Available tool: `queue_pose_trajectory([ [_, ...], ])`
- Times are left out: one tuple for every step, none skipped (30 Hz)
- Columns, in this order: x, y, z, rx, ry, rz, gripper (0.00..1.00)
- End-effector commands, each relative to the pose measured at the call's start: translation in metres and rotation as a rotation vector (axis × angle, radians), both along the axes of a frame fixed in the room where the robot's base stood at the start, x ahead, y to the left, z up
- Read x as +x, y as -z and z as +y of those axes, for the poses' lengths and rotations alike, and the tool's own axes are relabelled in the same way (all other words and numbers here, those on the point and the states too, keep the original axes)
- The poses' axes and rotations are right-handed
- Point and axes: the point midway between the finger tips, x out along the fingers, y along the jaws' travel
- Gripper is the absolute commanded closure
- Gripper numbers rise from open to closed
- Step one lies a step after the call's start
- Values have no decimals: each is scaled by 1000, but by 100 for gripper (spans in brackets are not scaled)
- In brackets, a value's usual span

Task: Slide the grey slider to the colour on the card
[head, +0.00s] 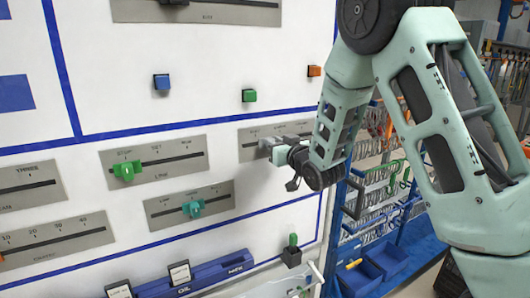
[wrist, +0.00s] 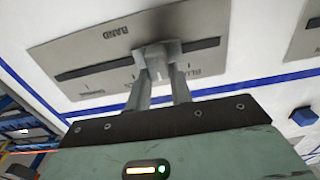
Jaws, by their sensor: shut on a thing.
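The grey slider (head: 266,143) sits on the slot of a grey plate (head: 248,155) on the white panel. In the wrist view the slider (wrist: 160,52) is a little right of the slot's middle; the plate (wrist: 100,50) appears upside down there, with BAND and a partly hidden word starting BLU. My gripper (wrist: 161,78) is shut on the slider, one finger on each side. In the head view my gripper (head: 277,152) covers part of the plate. I cannot tell which colour a card shows.
Below and left are plates with a green slider (head: 127,171) and a teal slider (head: 194,208). Blue (head: 161,82), green (head: 249,95) and orange (head: 314,71) blocks stick out above. A blue rack with hooks (head: 385,190) stands right of the panel.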

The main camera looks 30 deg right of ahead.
Motion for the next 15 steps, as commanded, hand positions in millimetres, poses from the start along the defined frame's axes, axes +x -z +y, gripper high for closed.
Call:
queue_pose_trajectory([
  [1, 5, -15, -1, 7, -8, 100],
  [1, 4, -22, 0, 8, -8, 100],
  [1, 4, -29, -1, 7, -8, 100],
  [1, 3, -34, -1, 6, -8, 100],
  [2, 2, -37, 0, 5, -8, 100],
  [1, 2, -42, -1, 4, -7, 100],
  [1, 1, -44, -1, 4, -6, 100],
  [1, 1, -45, -1, 3, -5, 100],
  [1, 0, -46, -1, 2, -4, 100],
  [1, 0, -46, -1, 2, -3, 100],
  [1, 0, -46, -1, 1, -3, 100],
  [1, -1, -46, -1, 1, -2, 100],
  [1, -1, -46, -1, 1, -2, 100],
  [1, -1, -46, -1, 1, -2, 100],
  [1, -1, -46, -1, 1, -2, 100],
])
